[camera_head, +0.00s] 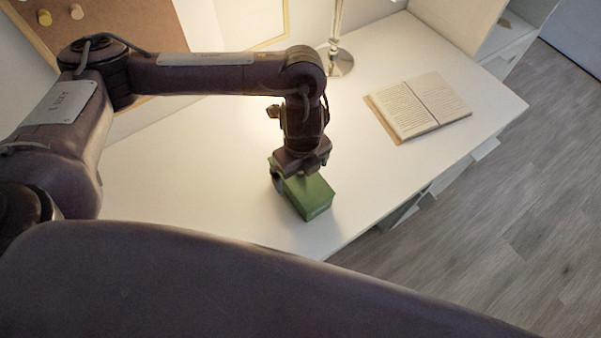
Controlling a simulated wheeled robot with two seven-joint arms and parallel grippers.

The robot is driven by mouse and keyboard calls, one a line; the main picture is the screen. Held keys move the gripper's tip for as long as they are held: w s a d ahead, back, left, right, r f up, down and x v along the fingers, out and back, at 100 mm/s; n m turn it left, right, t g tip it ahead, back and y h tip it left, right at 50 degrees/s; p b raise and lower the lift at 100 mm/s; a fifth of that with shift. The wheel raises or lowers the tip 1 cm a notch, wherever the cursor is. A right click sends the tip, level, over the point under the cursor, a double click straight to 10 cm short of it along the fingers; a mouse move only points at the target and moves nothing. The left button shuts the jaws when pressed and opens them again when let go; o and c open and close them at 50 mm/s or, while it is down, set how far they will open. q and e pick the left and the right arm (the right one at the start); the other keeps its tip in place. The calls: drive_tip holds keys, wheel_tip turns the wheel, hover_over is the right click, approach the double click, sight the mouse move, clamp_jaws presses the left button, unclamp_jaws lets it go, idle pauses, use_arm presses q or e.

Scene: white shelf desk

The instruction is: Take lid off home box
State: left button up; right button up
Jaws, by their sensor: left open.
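The home box (310,197) is a small green box on the white desk, near the desk's front edge. Its top looks closed, but I cannot make out the seam between lid and body. My left gripper (293,179) points down over the box's back left part and is open. One finger shows beside the box's left side. The gripper hides the back of the box, and I cannot tell whether the fingers touch it. My right gripper is not in view.
An open book (420,105) lies on the white desk (180,185) to the right. A metal lamp stand (340,62) stands at the back. A cork board (110,28) is on the wall at the left. The desk left of the box is clear.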

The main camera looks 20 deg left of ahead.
use_arm(q)
drive_tip(key=c, duration=1)
drive_tip(key=shift+c, duration=0.3)
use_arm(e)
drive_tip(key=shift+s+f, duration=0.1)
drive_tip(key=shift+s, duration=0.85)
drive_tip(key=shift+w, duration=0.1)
